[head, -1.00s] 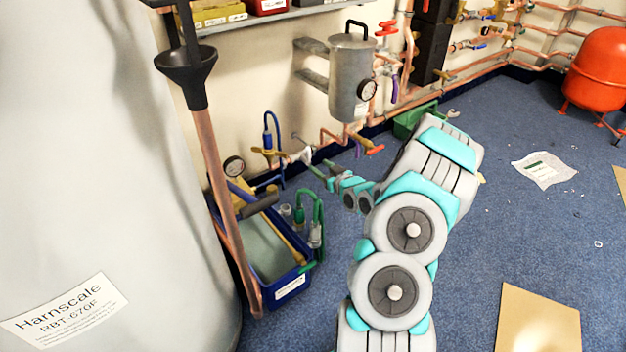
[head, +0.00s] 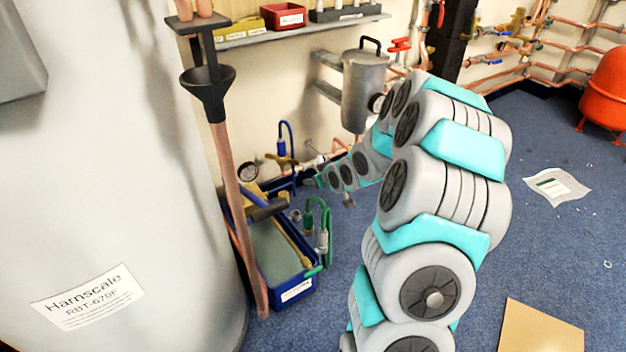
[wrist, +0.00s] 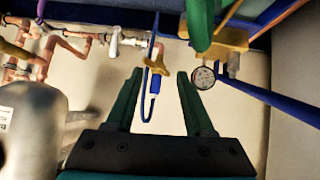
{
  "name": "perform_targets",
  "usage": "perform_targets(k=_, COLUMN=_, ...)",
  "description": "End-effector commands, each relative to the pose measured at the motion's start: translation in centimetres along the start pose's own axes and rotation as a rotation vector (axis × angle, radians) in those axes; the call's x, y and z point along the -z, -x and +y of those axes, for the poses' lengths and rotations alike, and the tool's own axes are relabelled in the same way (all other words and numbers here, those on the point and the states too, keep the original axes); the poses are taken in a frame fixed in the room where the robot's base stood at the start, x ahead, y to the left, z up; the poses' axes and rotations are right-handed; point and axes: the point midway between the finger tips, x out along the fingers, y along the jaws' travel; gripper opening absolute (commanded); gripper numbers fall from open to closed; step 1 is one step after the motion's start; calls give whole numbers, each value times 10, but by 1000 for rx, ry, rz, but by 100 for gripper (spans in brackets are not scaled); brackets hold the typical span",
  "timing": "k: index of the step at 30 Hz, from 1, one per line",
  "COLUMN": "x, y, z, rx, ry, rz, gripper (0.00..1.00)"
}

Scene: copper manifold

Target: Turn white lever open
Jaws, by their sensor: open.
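The white lever (wrist: 115,41) sits on a copper pipe run at the upper left of the wrist view. In the head view, only a small pale part by the wall may be it, and I cannot tell its angle. My gripper (wrist: 158,78) is open, with two green fingers apart and nothing gripped. A brass fitting with a blue connector (wrist: 156,72) and a blue hose shows between the fingers in the picture. The lever is left of and beyond the left finger, apart from it. In the head view my gripper (head: 316,178) is small, low by the wall.
A round gauge (wrist: 204,77) is close by the right finger. A grey metal cylinder (wrist: 42,125) is at lower left. In the head view, a blue bin (head: 292,290) with green hoses stands below my gripper, beside a copper pipe with a black funnel (head: 207,90). Open carpet is at right.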

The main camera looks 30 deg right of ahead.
Motion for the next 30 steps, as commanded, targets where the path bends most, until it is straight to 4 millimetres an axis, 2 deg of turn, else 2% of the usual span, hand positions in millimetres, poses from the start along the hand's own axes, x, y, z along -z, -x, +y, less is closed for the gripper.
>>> perform_targets(k=6, x=4, y=27, z=-18, rx=0, ry=11, rz=-90, gripper=53)
perform_targets(k=12, x=3, y=41, z=-28, rx=-1, ry=11, rz=-143, gripper=53)
perform_targets(k=24, x=2, y=46, z=-30, rx=-1, ry=11, rz=-159, gripper=53)
perform_targets(k=28, x=2, y=41, z=-27, rx=-6, ry=-8, rz=-150, gripper=39)
perform_targets(k=30, x=4, y=32, z=-19, rx=-16, ry=-51, rz=-127, gripper=31)
